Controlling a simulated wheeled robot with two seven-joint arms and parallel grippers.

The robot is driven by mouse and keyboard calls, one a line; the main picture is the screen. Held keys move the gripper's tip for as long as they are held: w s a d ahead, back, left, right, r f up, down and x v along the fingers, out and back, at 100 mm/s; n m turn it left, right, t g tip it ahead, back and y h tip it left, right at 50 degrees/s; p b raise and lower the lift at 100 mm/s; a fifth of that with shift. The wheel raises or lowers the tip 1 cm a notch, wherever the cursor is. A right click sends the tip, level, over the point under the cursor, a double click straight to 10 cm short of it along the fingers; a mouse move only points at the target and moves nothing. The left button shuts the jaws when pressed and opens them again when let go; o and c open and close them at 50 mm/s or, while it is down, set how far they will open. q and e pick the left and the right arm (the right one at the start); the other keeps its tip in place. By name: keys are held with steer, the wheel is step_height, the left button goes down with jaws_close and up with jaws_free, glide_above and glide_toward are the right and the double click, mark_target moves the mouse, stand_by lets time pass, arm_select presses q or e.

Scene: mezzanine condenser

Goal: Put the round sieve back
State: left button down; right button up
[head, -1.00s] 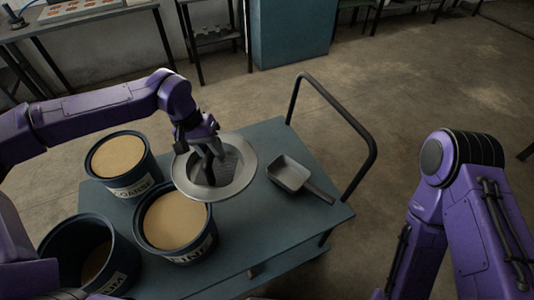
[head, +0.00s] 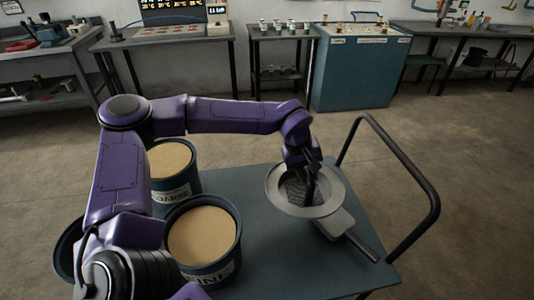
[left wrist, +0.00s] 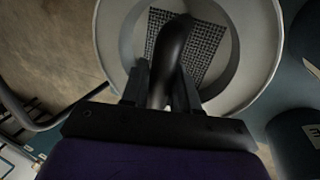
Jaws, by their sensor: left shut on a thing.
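The round sieve (head: 334,205) is a grey metal dish with a wide rim and a dark mesh floor. My left gripper (head: 309,178) is shut on the sieve's dark handle, which rises from its middle. In the left wrist view the handle (left wrist: 172,50) stands between the fingers (left wrist: 160,88), with the mesh behind it. The sieve appears held above the cart top, in front of the scoop, hiding part of it. My right gripper is not in view.
The blue cart (head: 262,262) carries the COARSE bucket (head: 190,182), the FINE bucket (head: 232,258) and a third bucket, mostly hidden by my arm. The scoop (head: 362,247) lies at the right, near the cart's push handle (head: 412,172). Benches and a blue cabinet (head: 355,80) stand behind.

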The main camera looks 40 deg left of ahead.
arm_select(q)
steer(key=w+a+f+n+g+y+b, duration=0.1)
steer(key=w+a+f+n+y+b, duration=0.15)
steer(key=a+n+b, duration=0.65)
steer(key=w+a+f+n+g+y+b, duration=0.1)
steer(key=w+a+f+n+y+b, duration=0.2)
steer(key=a+n, duration=1)
steer(key=shift+n, duration=0.5)
steer(key=f, duration=0.3)
steer(key=d+f+b, duration=0.1)
steer(key=f, duration=0.3)
steer(key=s+f+b, duration=0.1)
steer(key=f, duration=0.2)
steer(key=shift+d+f, duration=0.15)
steer(key=shift+f, duration=0.1)
steer(key=shift+b, duration=0.3)
steer(key=c, duration=0.8)
jaws_free()
steer(key=shift+f, duration=0.1)
steer(key=shift+c, duration=0.2)
steer(key=p+v, duration=0.1)
steer(key=v, duration=1.1)
steer(key=shift+s+p, duration=0.2)
steer(key=shift+p, duration=0.1)
